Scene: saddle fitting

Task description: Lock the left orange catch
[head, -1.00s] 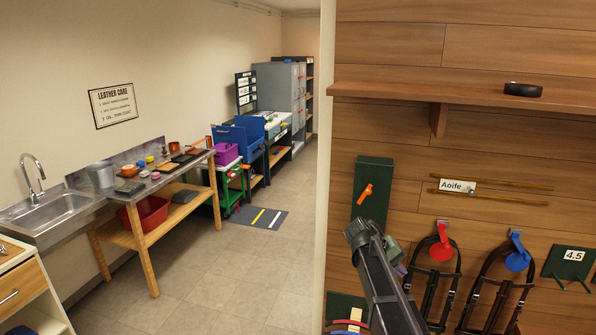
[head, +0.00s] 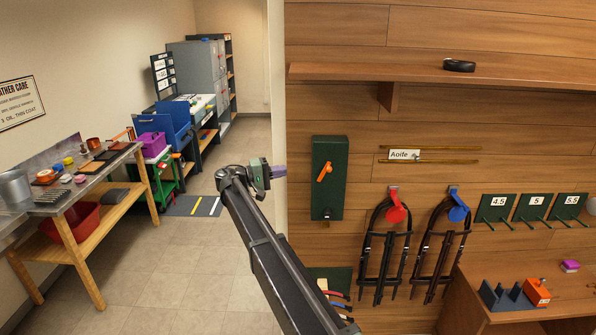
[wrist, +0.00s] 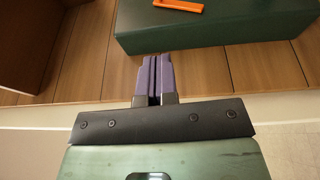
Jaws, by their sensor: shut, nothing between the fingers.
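An orange catch (head: 325,171) sits tilted on a tall green panel (head: 329,205) fixed to the wooden wall. It is the only orange catch I see on that panel. My gripper (head: 279,172), with purple fingers, is left of the panel in the head view, at about the catch's height. In the wrist view my gripper (wrist: 154,75) has its fingers together and empty. They point toward the green panel (wrist: 215,35), with the orange catch (wrist: 180,5) at the top edge of the picture. The fingers look apart from both.
Bridles hang under a red holder (head: 397,208) and a blue holder (head: 458,207) right of the panel. A wooden shelf (head: 430,75) juts out above. A bench (head: 500,318) stands at lower right. The floor (head: 205,265) on the left is open.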

